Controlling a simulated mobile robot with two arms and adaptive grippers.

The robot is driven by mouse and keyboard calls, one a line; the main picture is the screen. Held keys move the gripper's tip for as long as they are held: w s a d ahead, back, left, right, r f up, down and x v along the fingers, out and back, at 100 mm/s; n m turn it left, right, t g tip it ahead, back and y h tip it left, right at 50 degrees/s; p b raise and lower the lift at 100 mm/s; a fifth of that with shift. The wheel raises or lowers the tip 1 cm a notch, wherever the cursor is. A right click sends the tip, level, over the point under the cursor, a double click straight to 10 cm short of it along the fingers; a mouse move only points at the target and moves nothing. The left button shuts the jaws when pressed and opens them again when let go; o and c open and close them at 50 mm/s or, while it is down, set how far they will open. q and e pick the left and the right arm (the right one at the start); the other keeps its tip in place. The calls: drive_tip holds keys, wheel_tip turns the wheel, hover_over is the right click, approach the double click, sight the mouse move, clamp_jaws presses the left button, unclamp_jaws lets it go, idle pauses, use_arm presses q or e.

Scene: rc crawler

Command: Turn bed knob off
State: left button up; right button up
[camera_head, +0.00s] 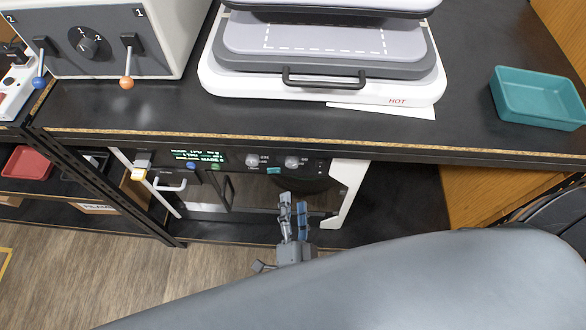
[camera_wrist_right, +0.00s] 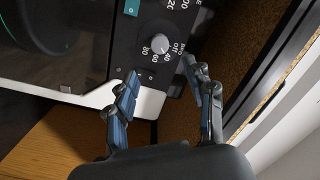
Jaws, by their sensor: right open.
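In the right wrist view a small round grey knob (camera_wrist_right: 160,43) sits on a black panel, with OFF, 40, 60 and 80 printed around it. Its exact pointer setting is too small to read. My right gripper (camera_wrist_right: 162,80) is open and empty. Its fingertips lie on either side of the line to the knob, which appears beyond them with no clear contact. In the head view my right gripper (camera_head: 293,203) points up at the machine's front panel, below two knobs, a left one (camera_head: 252,160) and a right one (camera_head: 291,162). My left gripper is not seen.
The machine stands on a lower shelf under the bench edge (camera_head: 330,147), close above the gripper. Its white frame (camera_head: 347,185) stands at the right. A teal switch (camera_wrist_right: 131,7) is near the knob. A heat press (camera_head: 320,85) and teal tray (camera_head: 538,97) are on top.

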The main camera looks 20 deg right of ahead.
sight(293, 166)
drive_tip(key=x, duration=0.9)
drive_tip(key=shift+w+d+p, duration=0.1)
drive_tip(key=shift+w+p, duration=0.25)
drive_tip(key=shift+c, duration=0.4)
clamp_jaws()
